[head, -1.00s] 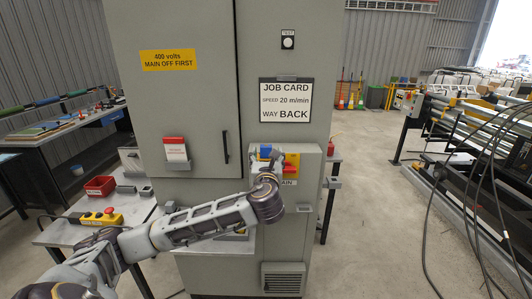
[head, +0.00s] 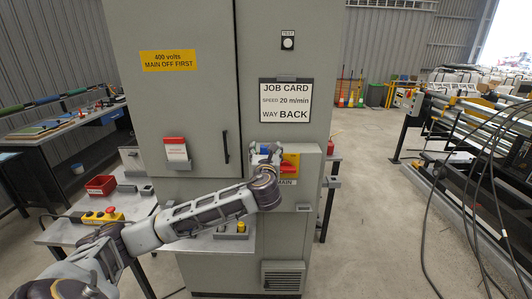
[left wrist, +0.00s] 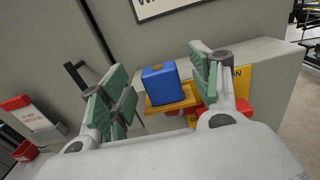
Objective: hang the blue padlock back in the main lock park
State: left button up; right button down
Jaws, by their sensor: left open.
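The blue padlock (left wrist: 161,84) shows in the left wrist view, on or just above a small orange-yellow ledge (left wrist: 172,104) at the grey main switch box. I cannot tell whether its shackle is hooked on anything. My left gripper (left wrist: 160,86) is open, with one green-padded finger on each side of the padlock and a gap to both. My right gripper is not in view.
The tall grey cabinet (head: 200,100) stands directly behind, with a door handle (head: 225,147) and a red-topped card holder (head: 176,150). A side table holds a red bin (head: 100,185), a yellow button box (head: 103,217) and a block with a yellow piece (head: 242,227).

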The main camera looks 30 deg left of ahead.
pick_arm(q)
jog(key=shift+x, duration=1.45)
jog(key=shift+s, duration=0.1)
jog(key=c, duration=1.2)
jog(key=shift+r, duration=0.15)
jog(key=shift+r, duration=4.9)
jog(key=shift+f, duration=0.1)
